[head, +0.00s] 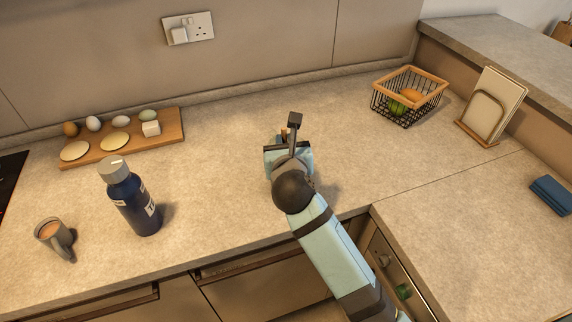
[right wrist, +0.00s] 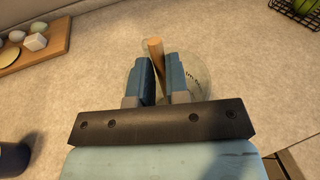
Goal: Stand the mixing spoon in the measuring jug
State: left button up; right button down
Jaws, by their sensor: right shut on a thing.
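The mixing spoon shows in the right wrist view as a round wooden handle (right wrist: 156,49) rising between my right gripper's fingers. My right gripper (right wrist: 160,82) is shut on this handle. The clear measuring jug (right wrist: 197,80), with dark markings on its wall, shows behind and around the fingers in the same view. The spoon's lower end is hidden, so I cannot tell whether it is inside the jug. In the head view my right gripper (head: 288,148) is over the middle of the counter, and it and its arm hide most of the jug and spoon. My left gripper is not in view.
A wire basket (head: 406,92) and a rack (head: 487,115) stand at the back right. The counter around the gripper is clear.

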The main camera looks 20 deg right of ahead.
jog(key=c, duration=1)
grip_release()
jog(key=shift+c, duration=0.2)
